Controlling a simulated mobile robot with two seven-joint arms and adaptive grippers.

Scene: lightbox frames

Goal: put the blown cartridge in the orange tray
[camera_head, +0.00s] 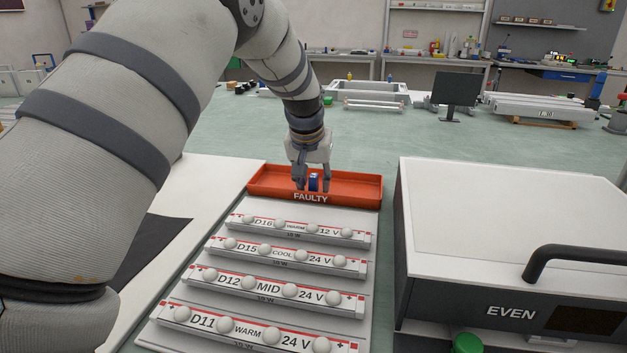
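The orange tray (355,187), marked FAULTY, lies at the far end of the white board with the light bars. My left gripper (312,184) points down over the tray, its fingers apart. A small blue cartridge (314,182) stands upright between the fingers, inside the tray's outline. I cannot tell whether the fingers press on it or whether it touches the tray floor. No mark of a blown state can be read on it. My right gripper is not in view.
Several labelled light bars (262,287) with white knobs lie in rows before the tray. A large box marked EVEN (500,215) with a black handle stands close on the right. My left arm covers much of the left side. A monitor (455,89) stands farther back.

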